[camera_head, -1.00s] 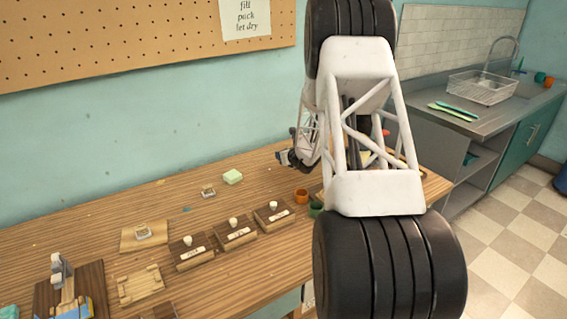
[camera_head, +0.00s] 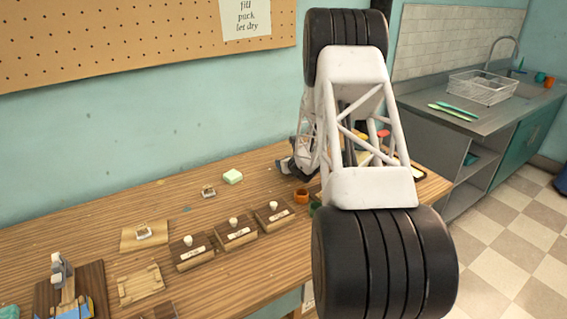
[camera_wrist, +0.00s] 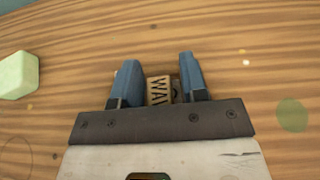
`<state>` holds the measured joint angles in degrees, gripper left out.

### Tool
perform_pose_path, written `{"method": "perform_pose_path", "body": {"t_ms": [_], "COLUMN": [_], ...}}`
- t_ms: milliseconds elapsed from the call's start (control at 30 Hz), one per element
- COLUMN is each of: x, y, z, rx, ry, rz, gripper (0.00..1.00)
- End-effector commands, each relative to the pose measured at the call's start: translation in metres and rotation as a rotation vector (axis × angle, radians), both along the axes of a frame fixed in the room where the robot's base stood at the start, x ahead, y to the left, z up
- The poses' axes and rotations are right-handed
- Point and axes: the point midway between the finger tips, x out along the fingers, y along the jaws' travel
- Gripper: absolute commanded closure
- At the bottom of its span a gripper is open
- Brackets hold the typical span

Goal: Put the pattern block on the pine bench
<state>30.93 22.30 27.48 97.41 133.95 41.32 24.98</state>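A small pale wooden block (camera_wrist: 158,90) with dark letters reading something like "WAV" sits between my gripper's blue fingers in the wrist view; I take it to be the pattern block. My gripper (camera_wrist: 160,72) has one finger close on each side of it. A narrow dark strip lies between the block and the right finger, so I cannot tell whether both fingers press on it. The lower part of the block is hidden by the gripper's dark plate. In the head view my gripper is mostly hidden behind my arm, low over the right part of the wooden bench (camera_head: 90,225).
A pale green soap bar (camera_head: 232,176) lies left of my gripper; it also shows in the wrist view (camera_wrist: 18,75). An orange cup (camera_head: 301,196) stands near my arm. Three knobbed wooden boxes (camera_head: 236,235) and a pegged board (camera_head: 140,284) stand further left. The back-left bench is mostly clear.

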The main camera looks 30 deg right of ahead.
Motion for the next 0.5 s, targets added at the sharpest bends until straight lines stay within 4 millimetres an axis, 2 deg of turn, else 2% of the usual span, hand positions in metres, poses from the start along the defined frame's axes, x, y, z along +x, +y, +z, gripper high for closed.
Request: {"method": "perform_pose_path", "body": {"t_ms": [33,133,500], "x": [0.0001,0.0001,0.0000], "y": [-0.0001,0.0000,0.0000], "z": [0.0006,0.0005,0.0022], "rx": [0.000,0.000,0.000], "ry": [0.000,0.000,0.000], "rz": [0.000,0.000,0.000], "gripper": [0.52,0.37,0.37]}}
